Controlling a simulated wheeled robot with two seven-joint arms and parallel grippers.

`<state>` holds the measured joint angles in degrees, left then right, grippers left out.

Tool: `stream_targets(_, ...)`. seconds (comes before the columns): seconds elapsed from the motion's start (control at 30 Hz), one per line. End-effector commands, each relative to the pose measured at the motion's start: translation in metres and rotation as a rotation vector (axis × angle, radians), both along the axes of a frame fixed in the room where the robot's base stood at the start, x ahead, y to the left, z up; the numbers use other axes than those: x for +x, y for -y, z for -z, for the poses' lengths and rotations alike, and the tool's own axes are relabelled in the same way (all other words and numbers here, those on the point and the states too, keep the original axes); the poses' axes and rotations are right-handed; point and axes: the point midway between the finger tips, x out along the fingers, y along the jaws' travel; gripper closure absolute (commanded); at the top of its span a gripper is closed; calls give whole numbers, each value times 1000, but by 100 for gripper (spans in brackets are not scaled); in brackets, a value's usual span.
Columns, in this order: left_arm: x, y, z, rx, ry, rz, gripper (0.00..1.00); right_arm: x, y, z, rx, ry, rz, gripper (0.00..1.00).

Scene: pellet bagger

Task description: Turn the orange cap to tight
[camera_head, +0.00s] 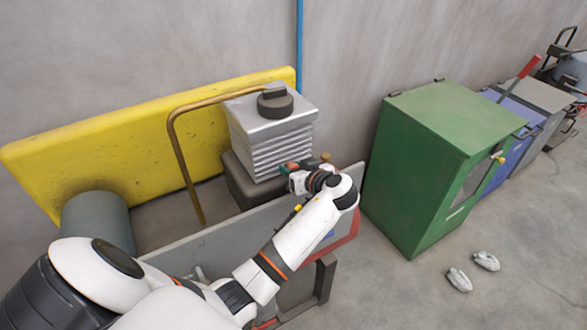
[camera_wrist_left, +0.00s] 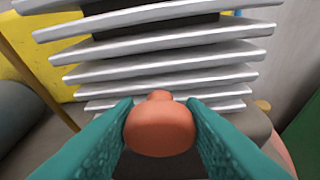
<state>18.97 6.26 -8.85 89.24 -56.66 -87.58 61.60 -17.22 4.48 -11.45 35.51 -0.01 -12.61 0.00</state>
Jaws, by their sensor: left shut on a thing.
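The orange cap (camera_wrist_left: 160,128) is in the lower middle of the left wrist view, in front of a finned silver block. My left gripper (camera_wrist_left: 160,122) has its two teal fingers on either side of the cap, shut on it. In the head view my left arm reaches from the lower left, and the left gripper (camera_head: 287,167) is at the base of the silver finned block (camera_head: 272,143). The cap is small there and hard to make out beside the fingers. The cap's markings are not visible. My right gripper is not in view.
A yellow panel (camera_head: 120,122) stands behind, with a bent brass pipe (camera_head: 177,140) in front. A grey panel (camera_head: 225,225) runs below my arm. A green cabinet (camera_head: 425,150) stands to the right, with two small white objects (camera_head: 472,269) on the open floor.

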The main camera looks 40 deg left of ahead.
Motion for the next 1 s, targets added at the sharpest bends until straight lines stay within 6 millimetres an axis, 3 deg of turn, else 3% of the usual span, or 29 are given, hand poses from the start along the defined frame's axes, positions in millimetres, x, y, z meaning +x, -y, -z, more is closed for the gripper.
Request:
stream_targets(0.43,0,0,0,5,-12,0,87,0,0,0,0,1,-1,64)
stream_targets(0.47,0,0,0,5,-11,0,61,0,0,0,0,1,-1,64)
stream_targets(0.57,0,0,0,5,-11,0,44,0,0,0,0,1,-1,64)
stream_targets(0.87,0,1,0,4,-10,0,44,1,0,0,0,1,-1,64)
stream_targets(1.0,-4,14,-3,2,-9,2,44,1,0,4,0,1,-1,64)
